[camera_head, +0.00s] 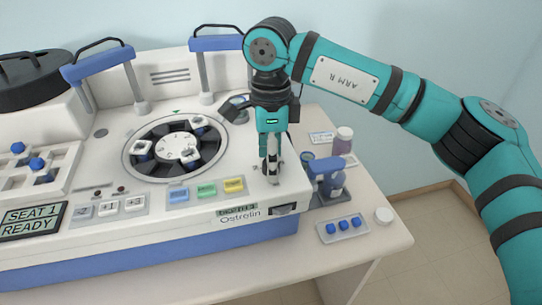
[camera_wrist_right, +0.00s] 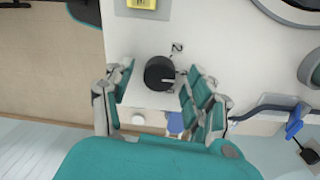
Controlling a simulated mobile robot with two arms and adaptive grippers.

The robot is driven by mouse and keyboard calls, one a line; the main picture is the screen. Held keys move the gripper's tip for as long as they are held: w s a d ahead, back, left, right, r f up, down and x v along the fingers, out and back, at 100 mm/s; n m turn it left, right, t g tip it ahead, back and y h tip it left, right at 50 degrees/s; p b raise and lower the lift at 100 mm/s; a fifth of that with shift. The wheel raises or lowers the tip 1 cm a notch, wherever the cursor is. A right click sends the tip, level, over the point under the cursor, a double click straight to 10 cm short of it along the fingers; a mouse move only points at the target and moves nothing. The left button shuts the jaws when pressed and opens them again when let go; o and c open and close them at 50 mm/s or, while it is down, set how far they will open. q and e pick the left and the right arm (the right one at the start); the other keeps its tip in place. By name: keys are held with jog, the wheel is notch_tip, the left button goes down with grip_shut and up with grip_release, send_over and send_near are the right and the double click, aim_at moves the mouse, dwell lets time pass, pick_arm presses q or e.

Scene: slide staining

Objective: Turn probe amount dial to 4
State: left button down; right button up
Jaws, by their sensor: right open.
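The dial is a round black knob (camera_wrist_right: 160,73) on the white machine top in the right wrist view, with a "2" printed beside it. My right gripper (camera_head: 271,172) points down over the front right corner of the machine (camera_head: 225,270) in the head view and hides most of the dial there. In the right wrist view its fingers are spread, one on each side of the knob, with gaps visible. I cannot tell how far the fingertips are above the surface. My left gripper is not in view.
Blue, green and yellow buttons (camera_head: 206,190) lie left of the gripper. A round carousel (camera_head: 175,147) sits behind them. A display (camera_head: 31,220) reads "SEAT 1 READY". On the table at right are a blue device (camera_head: 327,178), a bottle (camera_head: 342,141) and a tray of blue pieces (camera_head: 343,229).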

notch_tip(320, 180, up, 12)
jog(key=shift+w, duration=0.35)
